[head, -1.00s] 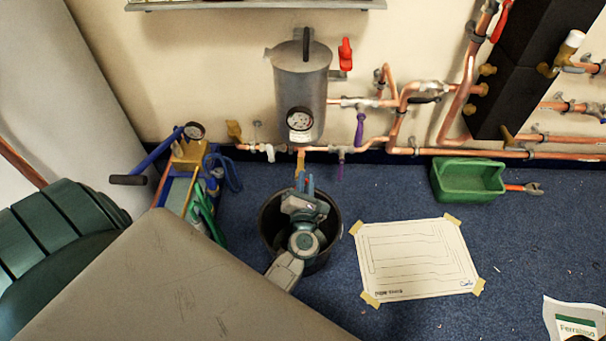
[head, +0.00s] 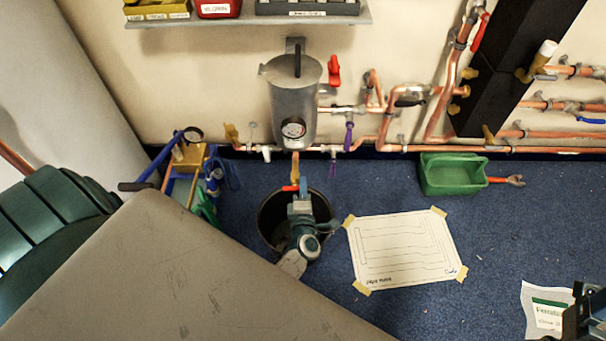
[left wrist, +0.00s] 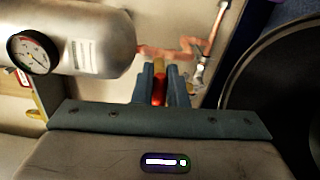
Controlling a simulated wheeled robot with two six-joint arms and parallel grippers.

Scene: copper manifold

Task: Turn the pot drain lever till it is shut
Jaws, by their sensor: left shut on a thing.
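The grey pot (head: 294,105) hangs on the wall with a round gauge (head: 293,128) low on its front. A brass drain (head: 295,166) hangs below it. The red drain lever (head: 290,188) shows at its lower end, its tip sticking out left of my fingers. My left gripper (head: 303,188) is shut on the lever, above a black bucket. In the left wrist view, red (left wrist: 158,92) shows between my gripper's two fingers (left wrist: 160,88); the pot (left wrist: 95,38) is at upper left. The lever's far part is hidden. My right gripper (head: 585,314) shows only partly at the bottom right.
The black bucket (head: 265,212) stands under my left gripper. Copper pipes with a purple lever (head: 349,134) and another red lever (head: 333,72) are close by. A green tray (head: 450,176) and a taped paper sheet (head: 405,249) lie on the floor to the right.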

